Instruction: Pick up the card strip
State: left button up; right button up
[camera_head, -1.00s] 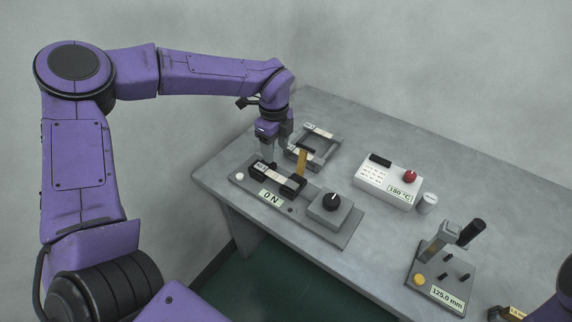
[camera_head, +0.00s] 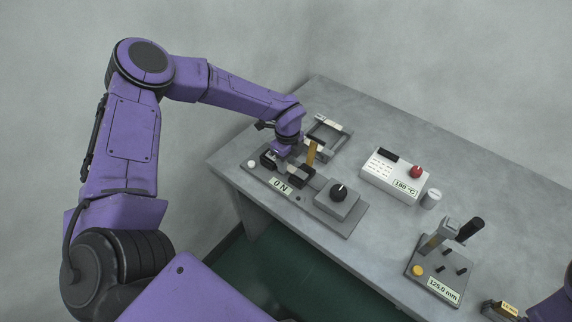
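A narrow tan upright strip, seemingly the card strip (camera_head: 312,153), stands at the back of the force rig marked "0 N" (camera_head: 345,225), just right of my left gripper. My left gripper (camera_head: 282,158) is low over the rig's black clamp blocks (camera_head: 301,176). Its fingers are largely hidden by its own body and wrist, so I cannot tell whether they are open or touch anything. A pale piece between the clamp blocks is mostly covered by the gripper. Part of my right arm shows at the lower right edge; its gripper is not visible.
A grey open frame (camera_head: 343,142) lies behind the rig. To the right are a white heater box marked "180 °C" (camera_head: 372,178), a small cylinder (camera_head: 431,199) and a gauge marked "125.0 mm" (camera_head: 413,268). The far right of the table (camera_head: 505,195) is bare.

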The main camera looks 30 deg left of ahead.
pick_arm(q)
grip_shut()
